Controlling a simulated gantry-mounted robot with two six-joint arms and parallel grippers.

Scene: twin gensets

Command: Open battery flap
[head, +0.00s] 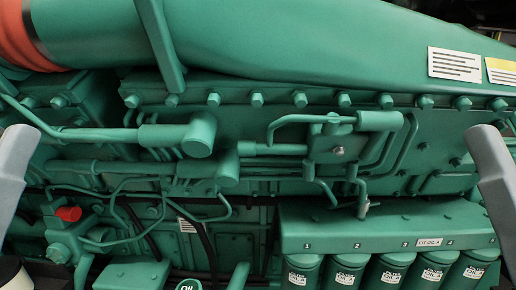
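I cannot make out a battery flap in the head view. The green engine side fills the picture. A grey link of my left arm (12,165) shows at the left edge, and a grey link of my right arm (490,165) shows at the right edge. Both run out of the picture, and neither gripper's fingers can be seen.
A row of green filters (345,270) hangs under a numbered housing (390,228) at the lower right. Pipes with a valve block (335,145) stick out in the middle. A red cap (68,214) is at the lower left. An oil cap (187,286) is at the bottom.

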